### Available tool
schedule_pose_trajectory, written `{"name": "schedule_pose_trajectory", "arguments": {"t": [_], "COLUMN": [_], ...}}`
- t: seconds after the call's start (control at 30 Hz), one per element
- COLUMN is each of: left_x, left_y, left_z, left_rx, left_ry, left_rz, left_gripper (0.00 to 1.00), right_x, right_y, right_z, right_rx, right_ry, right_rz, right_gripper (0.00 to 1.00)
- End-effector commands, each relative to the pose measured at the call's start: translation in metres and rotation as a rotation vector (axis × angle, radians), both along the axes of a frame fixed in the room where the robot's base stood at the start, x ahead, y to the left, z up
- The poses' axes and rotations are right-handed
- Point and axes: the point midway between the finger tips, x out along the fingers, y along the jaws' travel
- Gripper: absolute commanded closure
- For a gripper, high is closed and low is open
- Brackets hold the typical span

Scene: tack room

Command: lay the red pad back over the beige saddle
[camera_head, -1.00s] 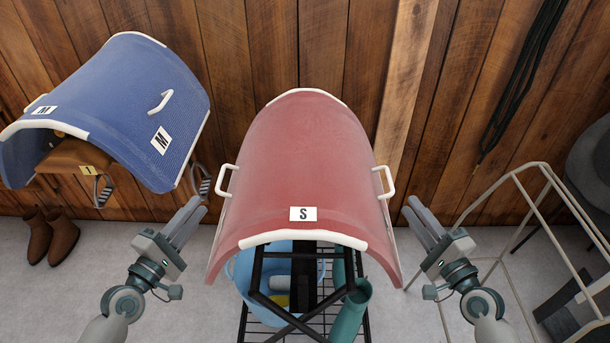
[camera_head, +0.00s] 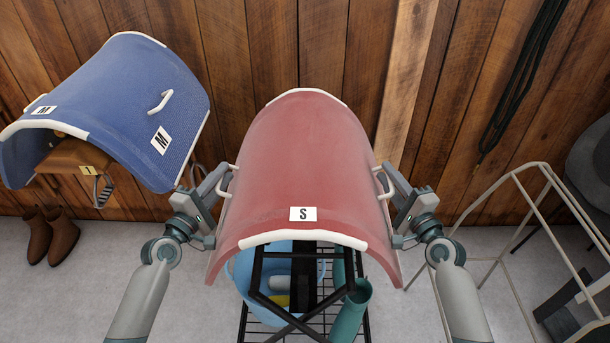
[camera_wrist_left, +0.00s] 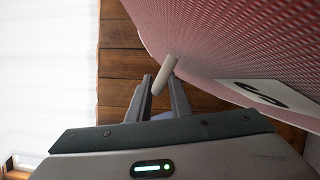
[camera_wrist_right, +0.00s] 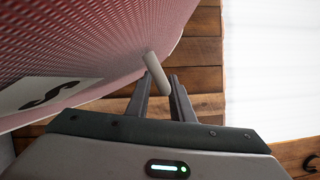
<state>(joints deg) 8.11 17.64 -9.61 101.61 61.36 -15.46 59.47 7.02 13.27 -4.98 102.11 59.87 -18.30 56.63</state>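The red pad (camera_head: 300,165) is draped in an arch over a black rack (camera_head: 258,275), with an S label on its near side. It has a white handle on each side. I see no beige saddle in these views. My left gripper (camera_head: 222,174) is at the pad's left handle (camera_wrist_left: 164,74); its two fingers stand apart with the handle between their tips. My right gripper (camera_head: 384,174) is likewise at the right handle (camera_wrist_right: 156,72), fingers apart on either side of it. Neither gripper shows as clamped.
A blue pad (camera_head: 110,100) marked M lies over a brown saddle (camera_head: 75,155) on the left. Brown boots (camera_head: 50,235) stand below it. A blue tub (camera_head: 260,290) and a teal container (camera_head: 350,310) are under the red pad. A bare beige frame (camera_head: 500,200) stands right.

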Motion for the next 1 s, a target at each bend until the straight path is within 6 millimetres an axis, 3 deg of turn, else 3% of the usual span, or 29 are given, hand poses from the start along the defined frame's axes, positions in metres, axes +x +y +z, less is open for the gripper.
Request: {"name": "schedule_pose_trajectory", "arguments": {"t": [0.2, 0.3, 0.73, 1.0], "left_x": [0.000, 0.000, 0.000, 0.000], "left_y": [0.000, 0.000, 0.000, 0.001], "left_z": [0.000, 0.000, 0.002, 0.015], "left_rx": [0.000, 0.000, -0.001, -0.001], "left_ry": [0.000, 0.000, -0.002, 0.000], "left_rz": [0.000, 0.000, 0.000, 0.001], "left_gripper": [0.81, 1.00, 1.00, 1.00], "right_x": [0.000, 0.000, 0.000, 0.000], "right_y": [0.000, 0.000, -0.001, -0.001], "right_z": [0.000, 0.000, 0.003, 0.017], "right_rx": [0.000, 0.000, 0.001, 0.002], "right_ry": [0.000, 0.000, -0.003, -0.004], "right_rz": [0.000, 0.000, -0.001, -0.002], "right_gripper": [0.79, 1.00, 1.00, 1.00]}}
